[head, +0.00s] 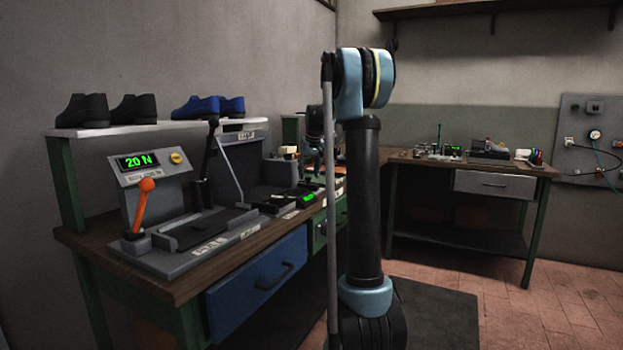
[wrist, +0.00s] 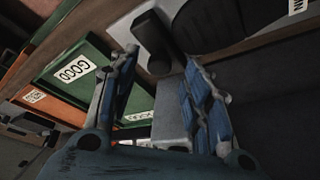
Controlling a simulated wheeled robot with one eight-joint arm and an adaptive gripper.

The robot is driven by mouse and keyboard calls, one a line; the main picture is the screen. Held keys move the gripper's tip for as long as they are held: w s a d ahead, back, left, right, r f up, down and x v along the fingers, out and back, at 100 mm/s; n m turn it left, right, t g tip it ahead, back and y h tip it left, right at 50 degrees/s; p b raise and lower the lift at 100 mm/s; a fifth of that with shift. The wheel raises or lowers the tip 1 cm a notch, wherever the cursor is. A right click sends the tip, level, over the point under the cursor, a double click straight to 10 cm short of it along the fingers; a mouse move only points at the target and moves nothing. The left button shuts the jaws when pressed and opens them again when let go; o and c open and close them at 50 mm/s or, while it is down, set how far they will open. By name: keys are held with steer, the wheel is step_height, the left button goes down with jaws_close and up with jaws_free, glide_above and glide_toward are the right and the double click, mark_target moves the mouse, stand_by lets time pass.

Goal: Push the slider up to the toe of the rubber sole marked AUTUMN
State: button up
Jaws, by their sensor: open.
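In the wrist view my gripper (wrist: 161,58) is open, with its two blue fingers apart and nothing held between them. Beyond the fingertips stands a dark upright block (wrist: 152,38), which may be the slider; I cannot tell for sure. A dark rounded shape, probably a rubber sole (wrist: 210,22), lies just right of it. A white label (wrist: 297,5) is cut off at the top right corner, so the word AUTUMN cannot be read in full.
A green tray (wrist: 95,52) marked GOOD and an orange tray (wrist: 35,106) lie left of my gripper. Shoes (head: 135,108) sit on a shelf. Another bench (head: 425,165) stands behind.

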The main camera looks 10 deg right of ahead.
steer(key=shift+x, duration=1.1)
steer(key=c, duration=0.8)
steer(key=shift+s+a, duration=0.65)
steer(key=shift+s, duration=0.2)
steer(key=o, duration=0.8)
